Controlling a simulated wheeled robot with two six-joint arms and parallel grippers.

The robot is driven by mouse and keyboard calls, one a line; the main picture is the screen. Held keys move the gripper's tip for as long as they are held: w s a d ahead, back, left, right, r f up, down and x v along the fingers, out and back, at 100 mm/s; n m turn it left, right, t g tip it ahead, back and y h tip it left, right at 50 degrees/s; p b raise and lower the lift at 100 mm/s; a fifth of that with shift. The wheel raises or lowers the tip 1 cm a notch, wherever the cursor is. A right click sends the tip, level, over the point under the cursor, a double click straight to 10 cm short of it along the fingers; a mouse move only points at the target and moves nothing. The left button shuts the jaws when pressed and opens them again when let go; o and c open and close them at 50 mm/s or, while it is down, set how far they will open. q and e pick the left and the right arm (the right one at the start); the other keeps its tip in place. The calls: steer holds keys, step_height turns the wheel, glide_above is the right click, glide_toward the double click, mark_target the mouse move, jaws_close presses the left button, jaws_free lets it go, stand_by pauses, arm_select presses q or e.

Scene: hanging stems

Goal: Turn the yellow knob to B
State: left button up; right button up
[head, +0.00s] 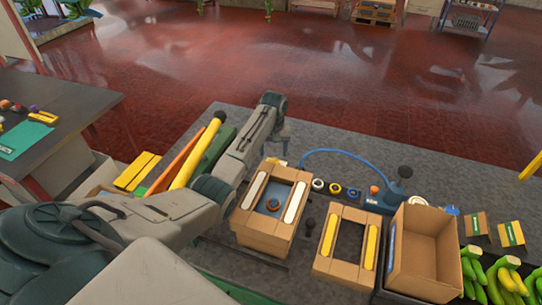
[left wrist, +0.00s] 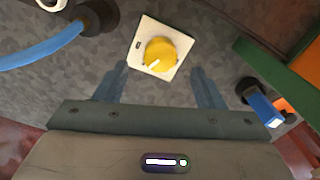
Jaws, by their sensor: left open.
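The yellow knob (left wrist: 160,54) sits on a square white plate (left wrist: 144,33) on the grey surface in the left wrist view. A pale pointer mark on the knob points to the picture's lower left. A small dark mark shows near the plate's left edge; I cannot read any letter B. My left gripper (left wrist: 160,88) is open and empty, its two fingers apart on either side below the knob, not touching it. In the head view my left gripper (head: 281,138) hangs over the table behind the cardboard boxes, and the knob is mostly hidden there. My right gripper is not in view.
A blue hose (head: 340,152) curves to a blue device (head: 384,198) at the right. Open cardboard boxes (head: 424,247) stand in front. A yellow tube (head: 194,160) lies left of the arm. Bananas (head: 504,279) lie at the lower right.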

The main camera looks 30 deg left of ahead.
mark_target(273, 161)
arm_select(q)
step_height(273, 161, down, 4)
steer(key=shift+w+a+f+p, duration=0.1)
steer(key=shift+a+f+p, duration=0.05)
steer(key=shift+p, duration=0.25)
steer(key=shift+f, duration=0.6)
steer(key=c, duration=0.9)
steer(key=shift+c, duration=0.4)
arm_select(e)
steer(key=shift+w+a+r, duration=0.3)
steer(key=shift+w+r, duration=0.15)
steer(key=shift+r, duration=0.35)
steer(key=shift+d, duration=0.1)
